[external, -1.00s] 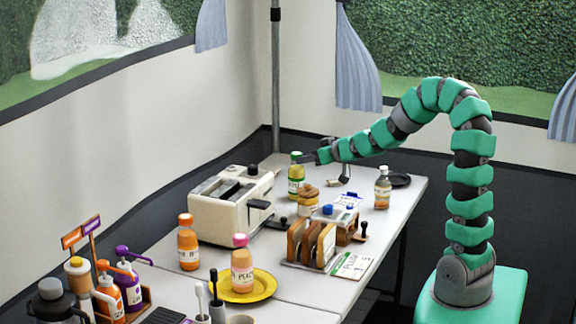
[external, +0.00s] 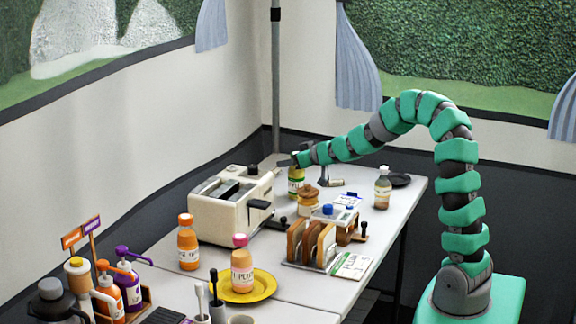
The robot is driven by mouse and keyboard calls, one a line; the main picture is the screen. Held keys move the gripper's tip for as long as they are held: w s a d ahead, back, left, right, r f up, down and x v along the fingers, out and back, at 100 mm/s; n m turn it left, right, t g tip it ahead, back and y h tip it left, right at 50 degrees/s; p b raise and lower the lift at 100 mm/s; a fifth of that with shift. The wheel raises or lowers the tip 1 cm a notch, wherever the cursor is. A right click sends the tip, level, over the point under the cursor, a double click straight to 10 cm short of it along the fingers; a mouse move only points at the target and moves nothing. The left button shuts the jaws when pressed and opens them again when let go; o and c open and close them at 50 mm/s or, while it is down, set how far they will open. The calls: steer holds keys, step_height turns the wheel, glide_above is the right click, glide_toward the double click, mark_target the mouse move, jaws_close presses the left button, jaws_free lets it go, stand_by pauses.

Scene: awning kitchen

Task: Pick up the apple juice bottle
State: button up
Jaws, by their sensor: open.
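A bottle with a green and yellowish label (external: 296,187) stands upright on the table, just right of the toaster; it looks like the apple juice, but its print is too small to read. My gripper (external: 303,167) is open at the bottle's upper part. One dark finger shows to the left of the bottle's top and the other to its right. The gripper hides the green cap. I cannot tell whether the fingers touch the bottle.
The cream toaster (external: 232,205) stands close on the left. An orange bottle (external: 188,246) and a pink-capped bottle (external: 241,268) on a yellow plate (external: 262,286) are nearer.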

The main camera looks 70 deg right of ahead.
jaws_close()
steer(key=shift+r, duration=0.1)
